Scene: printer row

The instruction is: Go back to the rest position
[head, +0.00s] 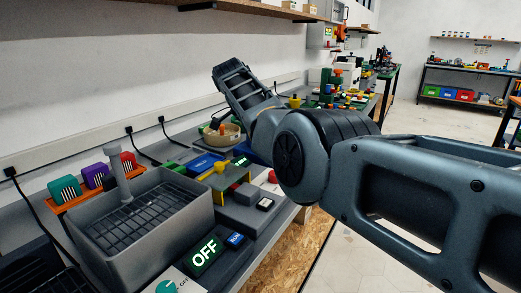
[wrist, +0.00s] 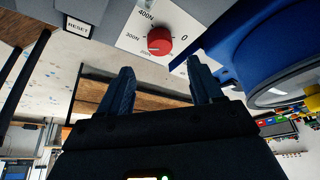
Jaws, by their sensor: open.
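My gripper (wrist: 160,85) shows in the wrist view with its two dark fingers spread apart and nothing between them. Beyond the fingertips is a pale panel with a red knob (wrist: 159,40) and a scale with marks such as 400N, 300N and 0. The knob lies past the fingers, apart from them as far as I can tell. In the head view my arm reaches from the right edge across the bench, and its far end hides my gripper's fingers.
A grey basin (head: 150,218) stands on the bench at the left, near a green OFF sign (head: 204,252). A round tan bowl (head: 221,134) is farther back. A shelf (head: 250,8) hangs above. Open floor lies right of the bench.

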